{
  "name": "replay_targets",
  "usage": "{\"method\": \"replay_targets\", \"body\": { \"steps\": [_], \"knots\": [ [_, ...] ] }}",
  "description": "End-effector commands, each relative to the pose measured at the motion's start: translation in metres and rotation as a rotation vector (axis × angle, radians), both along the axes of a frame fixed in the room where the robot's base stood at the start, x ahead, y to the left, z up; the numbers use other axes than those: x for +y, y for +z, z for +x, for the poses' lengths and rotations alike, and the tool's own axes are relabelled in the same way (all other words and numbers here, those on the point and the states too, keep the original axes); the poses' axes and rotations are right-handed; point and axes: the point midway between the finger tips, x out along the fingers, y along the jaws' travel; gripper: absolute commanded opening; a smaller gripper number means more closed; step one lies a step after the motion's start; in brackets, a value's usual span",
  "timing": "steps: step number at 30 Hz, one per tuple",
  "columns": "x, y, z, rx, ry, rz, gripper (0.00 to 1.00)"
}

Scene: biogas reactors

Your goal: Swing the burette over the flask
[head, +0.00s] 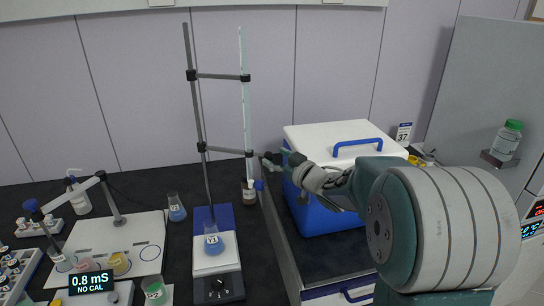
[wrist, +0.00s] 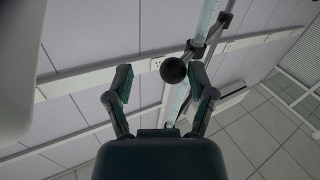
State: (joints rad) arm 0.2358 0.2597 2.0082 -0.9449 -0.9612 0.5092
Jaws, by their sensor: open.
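My gripper (head: 276,157) is just right of the burette, near the lower clamp. In the wrist view my gripper (wrist: 160,78) is open, with a round black knob (wrist: 173,70) showing between its fingers. The burette (wrist: 181,98) passes behind the knob; whether anything touches is unclear.
A blue cooler with a white lid (head: 330,140) is behind my arm. Another blue-liquid flask (head: 176,208) stands left of the stirrer. A meter (head: 91,282), beakers and sample racks fill the left.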

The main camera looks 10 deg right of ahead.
Motion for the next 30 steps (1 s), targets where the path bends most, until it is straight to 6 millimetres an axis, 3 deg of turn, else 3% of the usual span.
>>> {"method": "replay_targets", "body": {
  "steps": [6, 12, 17, 30],
  "knots": [
    [0.0135, 0.0007, 0.0101, -0.001, 0.002, -0.006, 0.7],
    [0.01, 0.0005, 0.0102, -0.001, 0.001, -0.002, 0.7],
    [0.0069, 0.0005, 0.0099, -0.001, 0.001, 0.0, 0.0],
    [0.0077, 0.0004, 0.0087, 0.001, -0.014, -0.002, 0.0]
  ]
}}
